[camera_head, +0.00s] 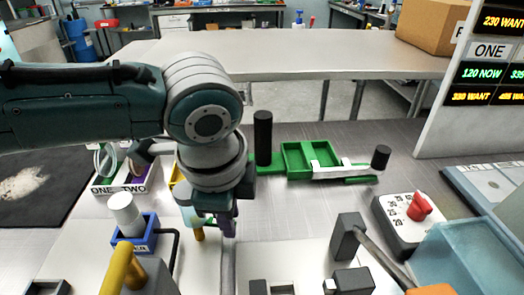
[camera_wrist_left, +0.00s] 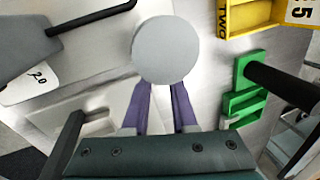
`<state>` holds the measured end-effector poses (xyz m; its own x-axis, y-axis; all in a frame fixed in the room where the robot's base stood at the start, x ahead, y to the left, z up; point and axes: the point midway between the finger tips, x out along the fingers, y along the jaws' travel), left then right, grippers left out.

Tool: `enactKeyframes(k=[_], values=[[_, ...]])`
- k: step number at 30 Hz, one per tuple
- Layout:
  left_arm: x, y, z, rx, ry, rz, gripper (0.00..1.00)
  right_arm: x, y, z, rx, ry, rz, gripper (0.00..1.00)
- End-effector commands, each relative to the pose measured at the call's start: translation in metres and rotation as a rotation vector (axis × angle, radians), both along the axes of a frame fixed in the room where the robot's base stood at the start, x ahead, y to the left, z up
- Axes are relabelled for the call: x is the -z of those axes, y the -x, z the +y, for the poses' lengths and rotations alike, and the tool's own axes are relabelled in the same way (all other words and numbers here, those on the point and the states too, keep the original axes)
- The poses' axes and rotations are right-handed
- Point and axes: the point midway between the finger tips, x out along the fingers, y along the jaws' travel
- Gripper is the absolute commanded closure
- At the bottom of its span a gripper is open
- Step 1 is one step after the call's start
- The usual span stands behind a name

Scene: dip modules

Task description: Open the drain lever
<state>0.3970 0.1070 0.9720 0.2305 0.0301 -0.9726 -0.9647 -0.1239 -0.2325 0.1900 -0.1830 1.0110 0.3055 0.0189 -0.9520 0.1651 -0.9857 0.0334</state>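I cannot read which lever is the drain lever. A grey lever arm with an orange handle (camera_head: 430,290) runs from a dark grey block (camera_head: 348,236) beside a blue translucent tank (camera_head: 465,258). A thick yellow handle (camera_head: 121,268) stands at the front left. My left gripper (camera_head: 222,222), with purple fingers, points down between the two, apart from both. In the left wrist view, my left gripper (camera_wrist_left: 165,88) shows a gap between its fingers; a round grey disc (camera_wrist_left: 166,50) covers their tips, so I cannot tell whether it is held. My right gripper is not in view.
A white cylinder (camera_head: 125,213) sits in a blue holder (camera_head: 150,240). A green rack (camera_head: 310,155) with black posts stands behind the gripper. A dial with a red knob (camera_head: 418,205) is at the right. The metal top (camera_head: 285,215) between has free room.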

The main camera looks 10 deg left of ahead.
Motion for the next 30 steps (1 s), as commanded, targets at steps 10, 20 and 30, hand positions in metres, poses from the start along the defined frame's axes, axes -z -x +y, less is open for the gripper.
enactKeyframes(k=[10, 20, 30], values=[[0.000, 0.000, 0.000, 0.001, 0.000, 0.000, 0.55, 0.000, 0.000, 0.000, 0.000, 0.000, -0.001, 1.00], [-0.038, 0.008, -0.002, 0.004, 0.003, -0.002, 0.55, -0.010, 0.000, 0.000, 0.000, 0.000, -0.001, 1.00], [-0.091, 0.021, -0.003, 0.002, 0.001, -0.001, 0.55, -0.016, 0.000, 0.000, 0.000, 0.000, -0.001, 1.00]])
